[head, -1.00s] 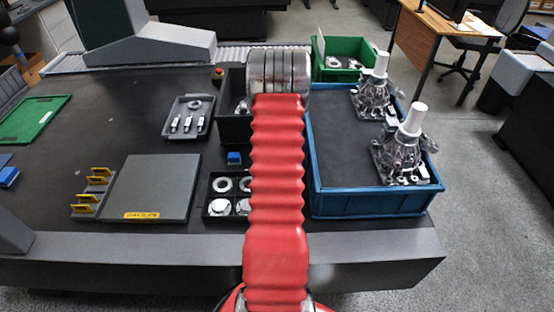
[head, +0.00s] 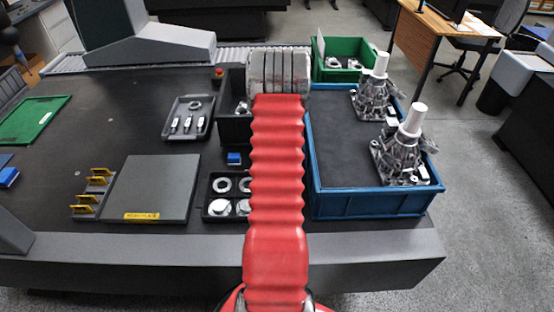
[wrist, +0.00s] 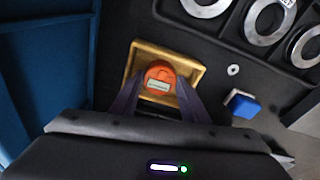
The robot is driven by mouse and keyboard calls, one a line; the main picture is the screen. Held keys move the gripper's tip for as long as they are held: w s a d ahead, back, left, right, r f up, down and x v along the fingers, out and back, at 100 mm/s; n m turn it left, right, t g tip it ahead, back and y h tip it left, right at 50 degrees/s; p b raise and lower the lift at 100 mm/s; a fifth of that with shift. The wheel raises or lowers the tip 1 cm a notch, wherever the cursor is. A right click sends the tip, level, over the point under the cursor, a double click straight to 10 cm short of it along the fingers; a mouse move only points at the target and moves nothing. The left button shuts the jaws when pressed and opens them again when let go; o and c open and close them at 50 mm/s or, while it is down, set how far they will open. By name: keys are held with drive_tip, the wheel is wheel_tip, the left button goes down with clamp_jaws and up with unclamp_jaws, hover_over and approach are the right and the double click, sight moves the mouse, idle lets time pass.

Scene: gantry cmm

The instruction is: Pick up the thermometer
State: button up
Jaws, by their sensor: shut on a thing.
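The thermometer (wrist: 160,70), an orange round body with a small pale display, shows in the wrist view between the two dark fingers of my gripper (wrist: 158,94). My gripper is shut on it. A yellow square holder or tray (wrist: 196,67) lies around or beneath the thermometer; I cannot tell whether the two touch. In the head view my red arm hides the gripper and the thermometer.
A blue crate (head: 365,205) with metal castings stands right of my arm; its wall is at the left of the wrist view. A black tray (head: 206,193) holds metal rings. A small blue block (head: 234,158) is nearby. A grey plate (head: 150,185) lies left.

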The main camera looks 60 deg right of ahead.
wheel_tip(320, 180, up, 10)
idle(0.7)
idle(0.4)
drive_tip(key=w+a+r+n, duration=0.3)
drive_tip(key=w+a+n, duration=0.2)
drive_tip(key=w+a, duration=1.95)
drive_tip(key=w+a+r+n, duration=0.1)
drive_tip(key=a+n, duration=0.1)
drive_tip(key=a, duration=1.5)
drive_tip(key=w+a+r+n+y, duration=0.1)
drive_tip(key=a+n, duration=0.2)
drive_tip(key=a, duration=1.4)
drive_tip(key=shift+w+a+t, duration=0.3)
drive_tip(key=shift+a, duration=0.05)
